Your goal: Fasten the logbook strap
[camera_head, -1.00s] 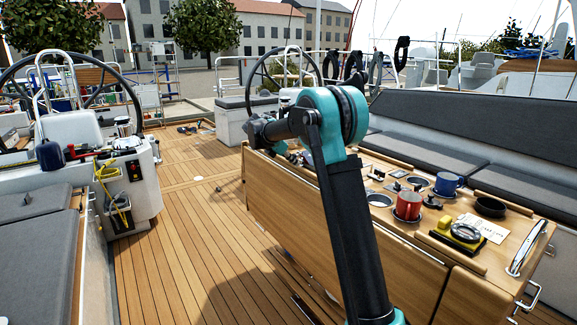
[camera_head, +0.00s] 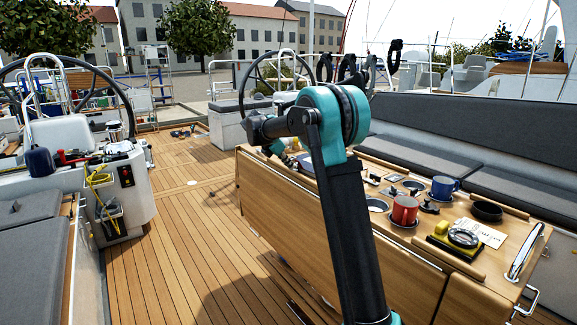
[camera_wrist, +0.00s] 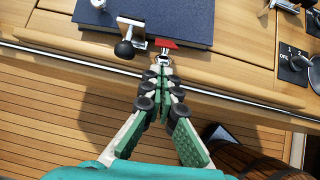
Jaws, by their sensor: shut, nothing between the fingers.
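The dark blue logbook (camera_wrist: 175,14) lies on the wooden table at the top of the wrist view. A short red strap end (camera_wrist: 166,44) shows at its near edge, with a small metal fitting (camera_wrist: 163,61) just below it. Left of the strap is a silver lever with a black ball knob (camera_wrist: 124,49). My gripper (camera_wrist: 163,70) is shut and empty, its green-and-black fingers pointing at the metal fitting and the strap end. The fingertips overlap the fitting in the picture; I cannot tell whether they touch. In the head view my arm hides most of the logbook area.
The table top (camera_head: 465,215) also carries a red mug (camera_head: 404,210), a blue mug (camera_head: 444,188), a dark round dish (camera_head: 486,211) and a yellow-and-black instrument (camera_head: 456,237). A switch panel (camera_wrist: 292,63) lies right of the logbook.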

